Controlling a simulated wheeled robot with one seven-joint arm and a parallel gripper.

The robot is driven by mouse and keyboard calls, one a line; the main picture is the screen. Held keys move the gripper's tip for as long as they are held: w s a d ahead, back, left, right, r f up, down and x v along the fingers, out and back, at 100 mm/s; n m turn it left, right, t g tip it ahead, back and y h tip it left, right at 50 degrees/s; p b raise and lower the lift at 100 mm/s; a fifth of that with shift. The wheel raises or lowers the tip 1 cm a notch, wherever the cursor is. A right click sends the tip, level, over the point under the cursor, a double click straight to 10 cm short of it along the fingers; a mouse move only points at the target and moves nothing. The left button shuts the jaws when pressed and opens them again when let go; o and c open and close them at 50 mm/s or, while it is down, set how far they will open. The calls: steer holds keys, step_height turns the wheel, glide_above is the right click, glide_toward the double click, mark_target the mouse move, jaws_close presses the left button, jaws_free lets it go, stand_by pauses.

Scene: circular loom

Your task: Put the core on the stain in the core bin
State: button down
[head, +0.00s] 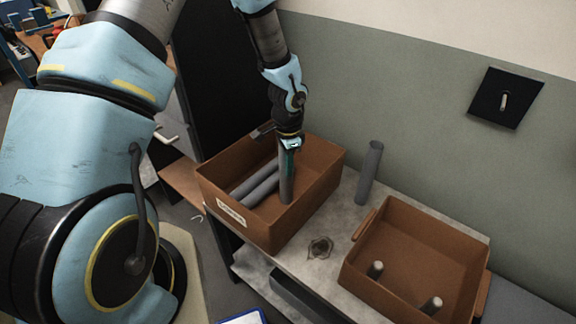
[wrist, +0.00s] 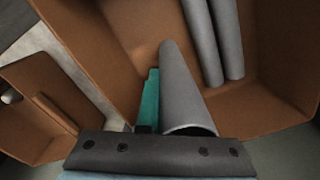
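My gripper (head: 289,150) is inside the opening of the labelled brown bin (head: 322,186) on the left. It is shut on a grey tubular core (head: 286,183), which is upright in the bin. Whether the core's lower end touches the floor is unclear. In the wrist view the held core (wrist: 182,95) shows its hollow end towards me, with one teal finger against its left side; the other finger is hidden. Two more grey cores (head: 252,183) lie in the same bin. The dark stain (head: 320,247) on the table is bare.
Another grey core (head: 369,172) stands on the table near the wall. A second brown bin (head: 400,215) at the right holds two short grey pieces (head: 432,305). A black wall plate (head: 505,98) hangs behind.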

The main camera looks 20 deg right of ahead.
steer(key=shift+f, duration=0.15)
steer(key=c, duration=1.1)
jaws_free()
step_height(320, 180, up, 12)
steer(key=shift+r+b, duration=0.2)
steer(key=shift+b, duration=0.95)
steer(key=s+a+r+n, duration=0.1)
steer(key=a+n, duration=0.4)
steer(key=a, duration=0.5)
steer(key=s+a+r+n+t, duration=0.1)
steer(key=a+r+n, duration=0.3)
steer(key=a, duration=0.5)
steer(key=s+a+r+n, duration=0.1)
steer(key=a+r+n, duration=0.1)
steer(key=a+n, duration=0.6)
steer(key=shift+a+r+t, duration=0.2)
steer(key=shift+a+t, duration=0.1)
steer(key=shift+a, duration=1)
